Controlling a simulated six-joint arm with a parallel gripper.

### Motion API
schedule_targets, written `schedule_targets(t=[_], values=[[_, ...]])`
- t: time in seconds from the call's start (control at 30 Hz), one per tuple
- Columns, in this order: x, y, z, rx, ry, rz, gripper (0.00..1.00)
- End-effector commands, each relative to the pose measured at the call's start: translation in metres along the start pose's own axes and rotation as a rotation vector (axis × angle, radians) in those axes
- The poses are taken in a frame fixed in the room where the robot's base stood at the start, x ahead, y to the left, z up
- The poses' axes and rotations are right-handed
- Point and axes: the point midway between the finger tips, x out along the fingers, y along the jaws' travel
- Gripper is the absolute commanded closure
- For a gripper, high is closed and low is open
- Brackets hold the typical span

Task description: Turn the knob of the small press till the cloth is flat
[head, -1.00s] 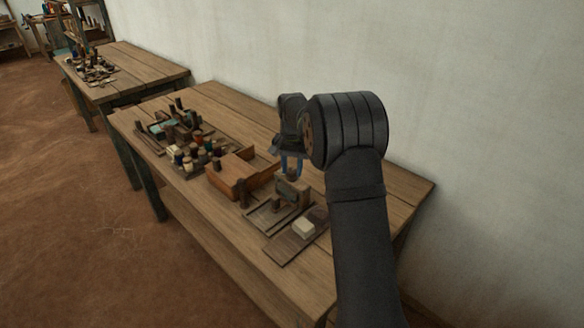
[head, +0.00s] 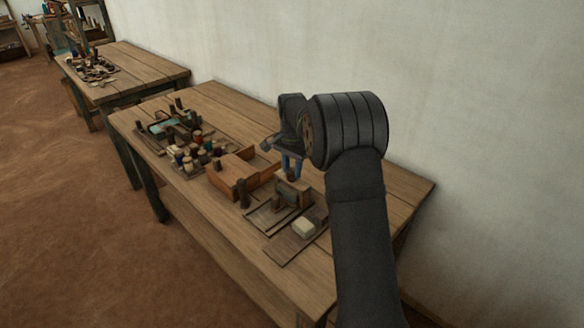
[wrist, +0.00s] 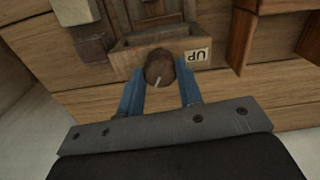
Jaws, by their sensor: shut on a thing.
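The small press (head: 290,192) stands on the near part of the wooden table, under my gripper. Its dark brown round knob (wrist: 159,66) carries a pale pointer line and sits in the middle of the wrist view. My gripper (wrist: 160,80) has its two blue fingers on either side of the knob and is shut on it. The blue fingers also show from above the press in the head view (head: 291,166). A pale label (wrist: 197,55) beside the knob reads "UP", upside down in the wrist view. I cannot make out the cloth.
A wooden box (head: 232,178) stands left of the press. A cream block (head: 304,227) lies on a board in front of it. Several spools (head: 188,158) stand farther left. The table's (head: 215,232) front strip is clear. The pale wall (head: 450,110) is behind.

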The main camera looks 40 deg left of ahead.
Motion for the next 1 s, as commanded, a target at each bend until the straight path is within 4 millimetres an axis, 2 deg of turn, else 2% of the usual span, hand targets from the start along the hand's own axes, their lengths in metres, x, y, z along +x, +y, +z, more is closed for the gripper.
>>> schedule_targets(t=[0.17,0.2,0.3,0.67,0.83,1.0], values=[[-0.001,0.0,-0.001,0.001,0.001,-0.002,0.9],[-0.001,0.0,-0.001,0.001,0.001,-0.002,0.61],[-0.001,0.0,0.0,0.001,0.001,-0.001,0.45],[-0.006,0.0,0.0,0.0,0.001,-0.002,0.45],[-0.033,0.0,-0.001,0.0,0.002,-0.003,0.45],[-0.075,-0.001,-0.001,0.0,0.004,-0.004,0.45]])
